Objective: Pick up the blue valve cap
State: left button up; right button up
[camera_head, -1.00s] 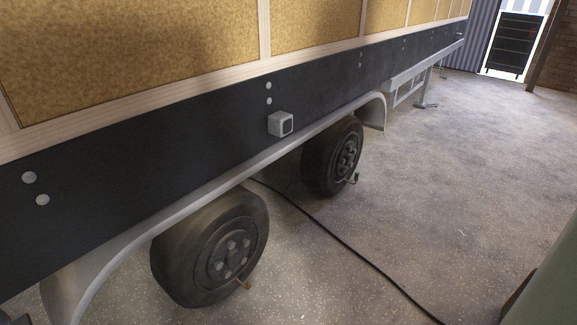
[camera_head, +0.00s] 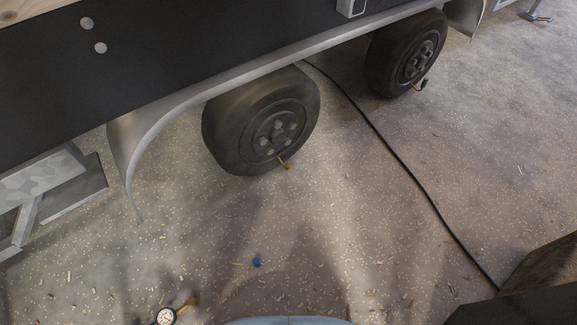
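A small blue valve cap (camera_head: 257,262) lies on the speckled floor, below and a little left of the nearer trailer wheel (camera_head: 262,122). A brass-coloured valve stem (camera_head: 284,163) sticks out from that wheel. The farther wheel (camera_head: 405,55) has a stem with a dark green end (camera_head: 423,84). Neither of my grippers shows in the head view, so their state cannot be seen.
A round gauge (camera_head: 166,316) with a brass fitting lies at the bottom edge. A black cable (camera_head: 405,168) crosses the floor on the right. A metal support leg (camera_head: 50,192) stands at the left. Wood chips litter the floor. A dark brown object (camera_head: 545,265) is at the lower right.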

aim_at(256, 261)
jog(key=k+j+z, duration=0.15)
jog(key=k+j, duration=0.2)
jog(key=j, duration=0.15)
jog(key=k+j+z, duration=0.15)
jog(key=k+j, duration=0.25)
jog(key=i+l, duration=0.15)
jog(key=i, duration=0.5)
jog(key=l+z, duration=0.1)
jog(key=z, duration=0.15)
